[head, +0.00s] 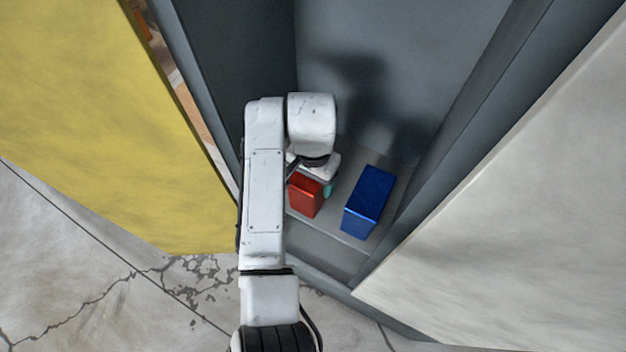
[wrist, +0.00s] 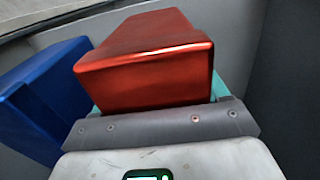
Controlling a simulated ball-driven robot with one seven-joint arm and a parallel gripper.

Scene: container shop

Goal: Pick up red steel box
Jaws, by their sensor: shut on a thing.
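The red steel box (head: 305,195) is in the grey cabinet compartment, partly hidden by my arm in the head view. It fills the middle of the wrist view (wrist: 145,70), with its glossy front face and top showing. My gripper (head: 326,184) is at the box, with teal fingers showing at either side of it in the wrist view. It is shut on the red box. I cannot tell whether the box touches the shelf.
A blue box (head: 368,202) stands on the grey shelf (head: 338,232) just right of the red box. Dark cabinet walls (head: 240,50) rise close on both sides. A yellow panel (head: 90,120) lies to the left and a pale panel (head: 520,210) to the right.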

